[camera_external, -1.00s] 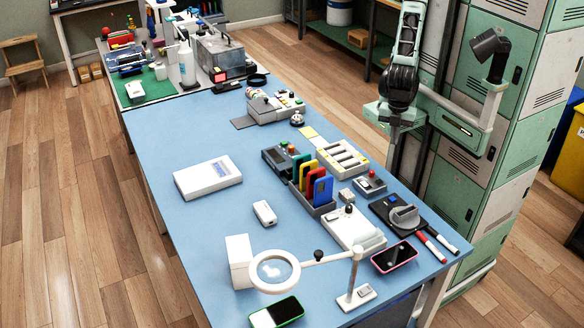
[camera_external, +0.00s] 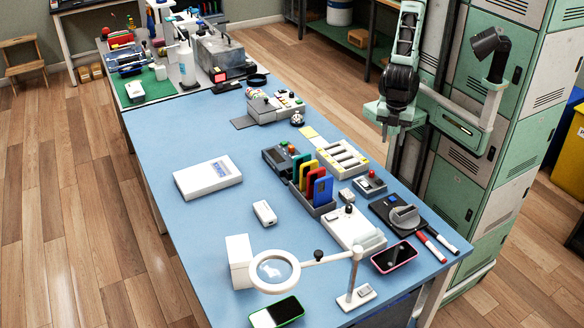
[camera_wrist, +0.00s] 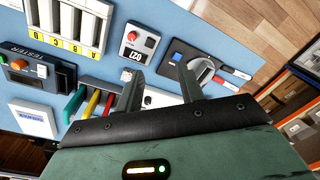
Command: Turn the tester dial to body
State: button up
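A black panel (camera_external: 385,207) with a large round grey dial (camera_external: 404,215) lies near the right edge of the blue table. The dial has a raised bar across it. In the wrist view the dial (camera_wrist: 202,74) is partly hidden behind a finger, and its markings are not readable. My gripper (camera_external: 389,133) is high beside the table, apart from everything. Its fingers (camera_wrist: 162,85) are spread and empty.
A small box with a red button (camera_external: 370,185), a white tray (camera_external: 342,158) and a rack of coloured cards (camera_external: 312,187) stand near the panel. Two markers (camera_external: 437,244) lie in front. A magnifier (camera_external: 275,272) stands at the front. The table's left part is mostly clear.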

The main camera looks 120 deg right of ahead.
jog(key=w+d+r+m+g+p, duration=0.1)
jog(key=w+d+r+p, duration=0.2)
jog(key=w, duration=0.5)
jog(key=w+d+m+g+p, duration=0.1)
jog(key=w+d+p, duration=0.25)
jog(key=w, duration=0.55)
jog(key=m+g+h+p, duration=0.1)
jog(key=g+h+p, duration=0.1)
jog(key=p, duration=0.2)
send_over(291, 147)
jog(key=w+a, duration=0.2)
jog(key=w, duration=0.4)
notch_tip(291, 147, down, 2)
jog(key=f, duration=0.1)
jog(key=p+x, duration=0.4)
jog(key=x, duration=1.2)
jog(key=shift+f, duration=0.2)
grip_shut()
